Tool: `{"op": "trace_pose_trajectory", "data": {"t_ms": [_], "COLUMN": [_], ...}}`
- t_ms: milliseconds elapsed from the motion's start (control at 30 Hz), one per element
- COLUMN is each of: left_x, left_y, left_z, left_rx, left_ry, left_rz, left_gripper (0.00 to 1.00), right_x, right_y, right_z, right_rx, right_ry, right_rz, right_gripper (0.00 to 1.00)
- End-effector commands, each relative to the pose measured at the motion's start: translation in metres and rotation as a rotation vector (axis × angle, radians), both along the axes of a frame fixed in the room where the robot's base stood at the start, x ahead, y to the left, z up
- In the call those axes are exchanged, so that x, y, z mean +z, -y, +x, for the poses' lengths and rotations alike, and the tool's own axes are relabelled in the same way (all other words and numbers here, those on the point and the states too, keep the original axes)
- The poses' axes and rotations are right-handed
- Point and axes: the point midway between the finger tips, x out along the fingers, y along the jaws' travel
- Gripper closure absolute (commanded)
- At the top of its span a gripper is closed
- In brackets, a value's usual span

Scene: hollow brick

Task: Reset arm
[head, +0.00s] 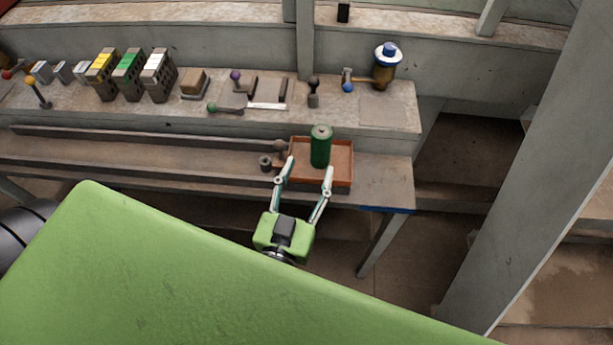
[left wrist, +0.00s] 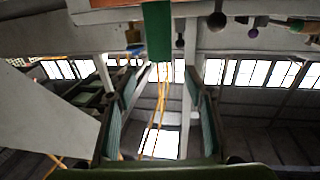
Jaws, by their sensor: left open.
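My left gripper (head: 309,168) is open, its two thin fingers pointing toward the back of the workbench. A green cylinder (head: 321,147) stands upright in a shallow orange-brown tray (head: 343,178) just beyond the fingertips. The fingers lie to either side of it in the head view, and no contact is visible. In the left wrist view the open fingers (left wrist: 160,88) have nothing held between them, and a green shape, likely the cylinder (left wrist: 157,30), shows at the top. My right gripper is in neither view.
A workbench (head: 385,185) carries the tray. Its raised shelf holds several hollow bricks with coloured tops (head: 128,76), knobbed levers (head: 313,92) and a brass container with a blue-and-white top (head: 385,66). A small grey cylinder (head: 265,163) stands left of the tray. A thick post (head: 540,170) rises at right.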

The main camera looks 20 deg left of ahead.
Motion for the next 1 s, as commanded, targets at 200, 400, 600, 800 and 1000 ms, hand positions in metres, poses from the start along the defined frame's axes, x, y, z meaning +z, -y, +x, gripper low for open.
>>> {"op": "trace_pose_trajectory", "data": {"t_ms": [200, 400, 600, 800, 1000], "left_x": [0.001, 0.001, 0.001, 0.014, 0.025], "left_y": [0.000, 0.000, 0.000, 0.022, 0.083], "left_z": [-0.005, -0.005, -0.005, 0.002, 0.001], "left_rx": [0.001, 0.001, 0.000, -0.112, -0.440], "left_ry": [0.001, 0.001, 0.001, 0.030, -0.009], "left_rz": [0.000, 0.000, 0.000, -0.008, 0.000], "left_gripper": [0.52, 0.52, 0.52, 0.52, 0.52], "right_x": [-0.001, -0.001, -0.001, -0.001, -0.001], "right_y": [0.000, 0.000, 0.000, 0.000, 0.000], "right_z": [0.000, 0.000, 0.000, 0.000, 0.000], "right_rx": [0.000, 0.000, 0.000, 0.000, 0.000], "right_ry": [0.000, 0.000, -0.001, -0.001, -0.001], "right_rz": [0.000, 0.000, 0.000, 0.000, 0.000], "right_gripper": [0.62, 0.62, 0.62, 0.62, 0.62]}}
